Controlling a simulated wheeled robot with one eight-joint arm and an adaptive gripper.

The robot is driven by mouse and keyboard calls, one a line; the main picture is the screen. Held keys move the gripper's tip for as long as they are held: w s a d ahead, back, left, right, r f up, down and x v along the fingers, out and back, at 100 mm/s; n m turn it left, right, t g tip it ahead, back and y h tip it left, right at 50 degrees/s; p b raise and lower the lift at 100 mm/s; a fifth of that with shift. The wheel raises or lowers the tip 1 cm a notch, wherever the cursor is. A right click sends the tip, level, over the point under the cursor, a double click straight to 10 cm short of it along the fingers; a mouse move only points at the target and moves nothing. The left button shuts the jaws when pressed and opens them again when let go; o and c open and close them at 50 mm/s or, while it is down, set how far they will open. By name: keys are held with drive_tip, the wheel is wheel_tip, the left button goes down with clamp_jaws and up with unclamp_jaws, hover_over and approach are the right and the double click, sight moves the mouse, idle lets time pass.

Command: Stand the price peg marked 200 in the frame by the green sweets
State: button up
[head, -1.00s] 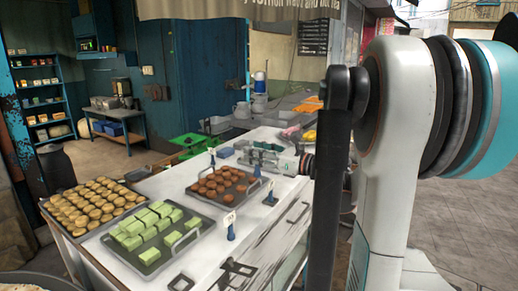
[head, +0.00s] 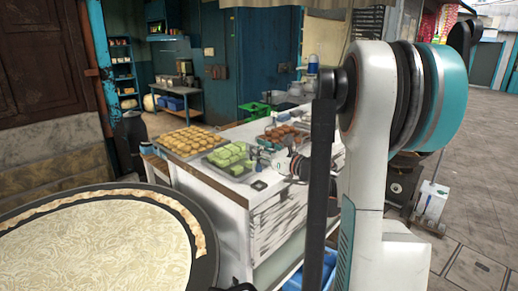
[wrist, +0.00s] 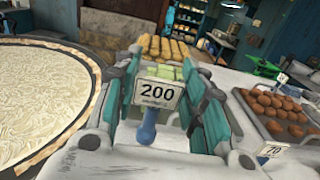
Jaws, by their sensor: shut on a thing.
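The price peg (wrist: 148,130) has a blue stem and a white card marked 200, facing the camera in the wrist view. My gripper (wrist: 157,85) is shut on it, with the teal fingers on either side. In the head view my gripper (head: 268,158) is over the white counter beside the green sweets (head: 228,155), which also show behind the card in the wrist view (wrist: 163,72). A dark square frame (head: 259,185) lies on the counter in front of the green sweets' tray. The peg is too small to make out clearly in the head view.
Yellow-brown buns (head: 190,141) lie beyond the green sweets. A tray of round brown sweets (wrist: 275,112) is to the right, with a peg marked 70 (wrist: 270,149) in front. A large round griddle with a pale crepe (head: 100,240) is near me at left.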

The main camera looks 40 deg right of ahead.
sight(261, 168)
drive_tip(key=shift+d+f+b, duration=0.1)
drive_tip(key=shift+f+b, duration=2.2)
drive_tip(key=shift+f, duration=1)
drive_tip(key=shift+f, duration=0.15)
drive_tip(key=o, duration=1.2)
drive_tip(key=shift+c, duration=0.2)
drive_tip(key=s, duration=1.2)
drive_tip(key=shift+d, duration=0.45)
